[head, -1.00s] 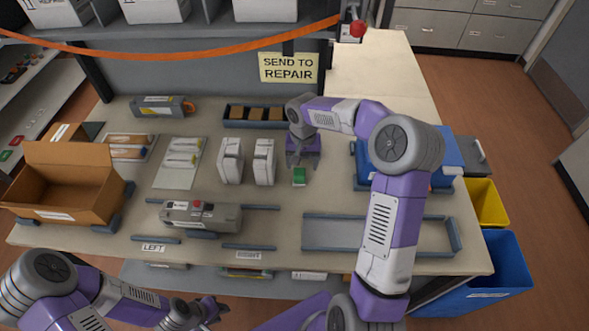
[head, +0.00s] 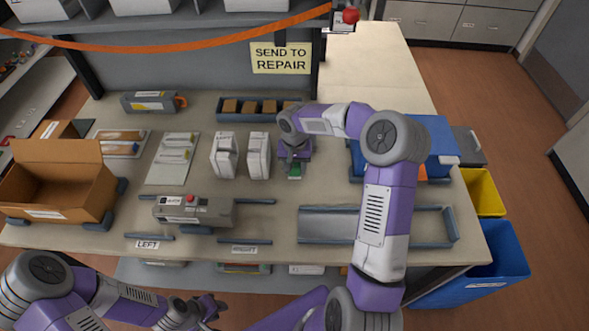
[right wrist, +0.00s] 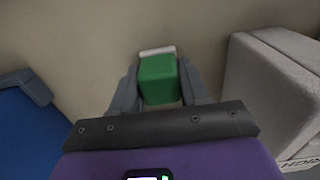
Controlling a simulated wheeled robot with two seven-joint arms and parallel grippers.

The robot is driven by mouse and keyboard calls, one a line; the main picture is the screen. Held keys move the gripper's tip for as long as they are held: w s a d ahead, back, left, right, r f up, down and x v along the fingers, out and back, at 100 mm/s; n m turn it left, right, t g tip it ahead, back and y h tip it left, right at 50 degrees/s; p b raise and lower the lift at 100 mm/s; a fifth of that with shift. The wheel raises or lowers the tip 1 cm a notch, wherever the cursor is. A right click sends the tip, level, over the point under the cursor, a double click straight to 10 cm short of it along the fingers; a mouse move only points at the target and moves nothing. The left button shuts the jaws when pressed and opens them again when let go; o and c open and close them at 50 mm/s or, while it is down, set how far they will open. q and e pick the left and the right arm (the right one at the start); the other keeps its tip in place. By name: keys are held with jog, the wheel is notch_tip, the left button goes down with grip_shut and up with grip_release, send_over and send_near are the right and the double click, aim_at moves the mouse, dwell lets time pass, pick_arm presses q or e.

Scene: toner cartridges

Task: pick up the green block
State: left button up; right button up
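The green block (right wrist: 158,80) stands on the bench, with a white edge showing at its far side in the right wrist view. In the head view only a small green part (head: 294,172) shows below my right gripper (head: 295,168). My right gripper (right wrist: 159,88) points down with one finger on each side of the block. The fingers look apart, with narrow gaps at the block's sides; firm contact does not show. My left gripper (head: 212,311) is low in front of the bench, away from the block, and its fingers look apart and empty.
White cartridge boxes (head: 258,155) stand just left of the block. A grey tray (head: 328,224) lies in front to its right, and a blue bin (head: 430,140) is at the right.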

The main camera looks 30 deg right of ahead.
aim_at(295, 164)
jog(key=shift+c, duration=1.1)
notch_tip(295, 164, up, 10)
jog(key=shift+r+p, duration=0.1)
jog(key=shift+p, duration=1.05)
